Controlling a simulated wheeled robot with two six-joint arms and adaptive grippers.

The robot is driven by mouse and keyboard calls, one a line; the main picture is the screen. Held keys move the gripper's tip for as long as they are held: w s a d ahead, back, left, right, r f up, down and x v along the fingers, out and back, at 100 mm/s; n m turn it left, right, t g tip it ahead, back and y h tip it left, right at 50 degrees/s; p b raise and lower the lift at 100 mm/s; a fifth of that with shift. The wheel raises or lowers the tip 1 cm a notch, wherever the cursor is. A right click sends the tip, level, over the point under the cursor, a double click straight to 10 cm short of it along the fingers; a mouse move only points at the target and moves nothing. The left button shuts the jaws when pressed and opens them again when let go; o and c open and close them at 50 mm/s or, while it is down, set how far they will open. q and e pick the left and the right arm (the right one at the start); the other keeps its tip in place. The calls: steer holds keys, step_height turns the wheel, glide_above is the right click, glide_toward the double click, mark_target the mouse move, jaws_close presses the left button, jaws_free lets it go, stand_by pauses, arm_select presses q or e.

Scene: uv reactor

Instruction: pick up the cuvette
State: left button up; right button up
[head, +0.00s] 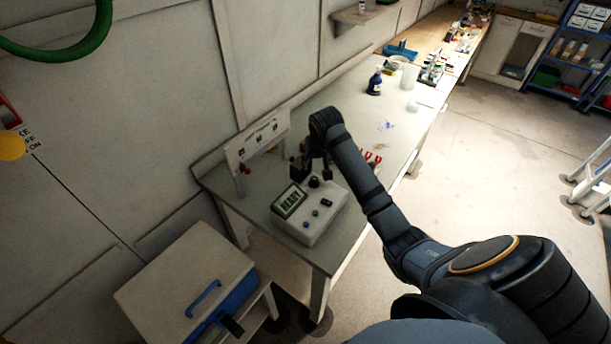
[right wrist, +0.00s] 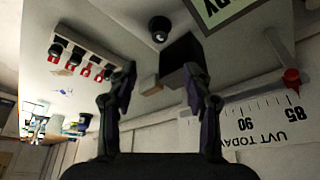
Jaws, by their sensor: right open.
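My right gripper (head: 310,168) is over the bench behind the white device with the READY display (head: 310,212). In the right wrist view the right gripper (right wrist: 160,72) is open, its two dark fingers apart with nothing held between them. Beyond the fingertips are a dark block (right wrist: 183,56) and a small tan piece (right wrist: 150,86). A pale rack with several red-topped items (right wrist: 82,58) lies left of the fingers there; red items (head: 371,156) also show right of my arm in the head view. I cannot make out which thing is the cuvette. My left gripper is out of view.
A white panel (head: 258,138) stands at the bench's wall side; its scale (right wrist: 255,118) shows close to the right finger. A black knob (right wrist: 160,28) is near the dark block. A blue bottle (head: 375,84) and a beaker (head: 409,77) stand farther along the bench (head: 340,92).

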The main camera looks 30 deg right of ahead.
mark_target(314, 179)
steer(key=f, duration=0.1)
steer(key=f+p, duration=0.1)
steer(key=f, duration=0.1)
steer(key=shift+w+d+f, duration=0.1)
steer(key=shift+d+f, duration=0.15)
steer(key=shift+f, duration=0.15)
steer(key=shift+w+f, duration=0.25)
steer(key=shift+f, duration=0.05)
steer(key=shift+w+f+p, duration=0.25)
steer(key=shift+f+p, duration=0.3)
steer(key=shift+p, duration=0.3)
steer(key=x, duration=0.1)
steer(key=p+x, duration=0.1)
steer(key=shift+s+f, duration=0.15)
steer(key=shift+f, duration=0.6)
steer(key=shift+w+d+f, duration=0.1)
steer(key=shift+w+f, duration=0.2)
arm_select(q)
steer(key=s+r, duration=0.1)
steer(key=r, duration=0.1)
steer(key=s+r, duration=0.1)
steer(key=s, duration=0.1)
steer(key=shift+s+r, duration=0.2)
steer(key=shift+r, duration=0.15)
arm_select(e)
steer(key=shift+r, duration=0.1)
jaws_close()
